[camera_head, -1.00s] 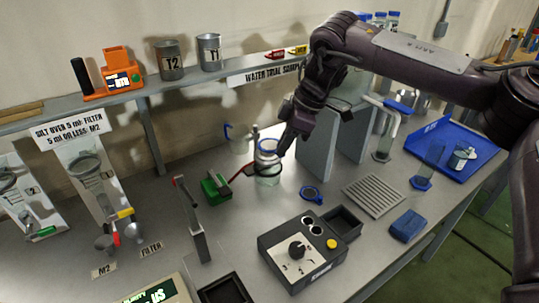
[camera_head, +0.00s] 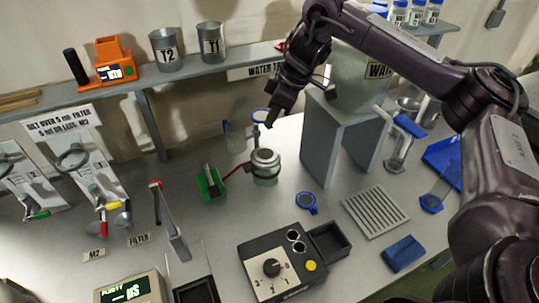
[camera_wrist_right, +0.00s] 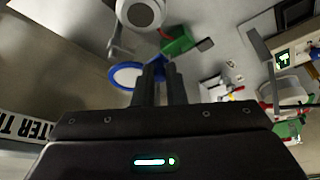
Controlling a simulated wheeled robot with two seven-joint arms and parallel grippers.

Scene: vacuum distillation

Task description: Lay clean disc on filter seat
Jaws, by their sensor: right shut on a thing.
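My right gripper (camera_head: 271,121) is shut at the edge of a blue-rimmed disc (camera_head: 261,115) with a pale middle. The disc also shows at the fingertips in the right wrist view (camera_wrist_right: 125,76). It is held behind and above the glass jar (camera_head: 265,180), apart from it. The grey round filter seat (camera_head: 265,158) is on top of the jar, with a red-handled clamp at its left; its round top shows in the right wrist view (camera_wrist_right: 141,13). Another blue ring with a tab (camera_head: 306,202) lies on the bench. My left gripper is not in view.
A grey stand (camera_head: 340,135) rises close to the right. A black control box (camera_head: 275,265) and a slatted rack (camera_head: 375,211) are in front.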

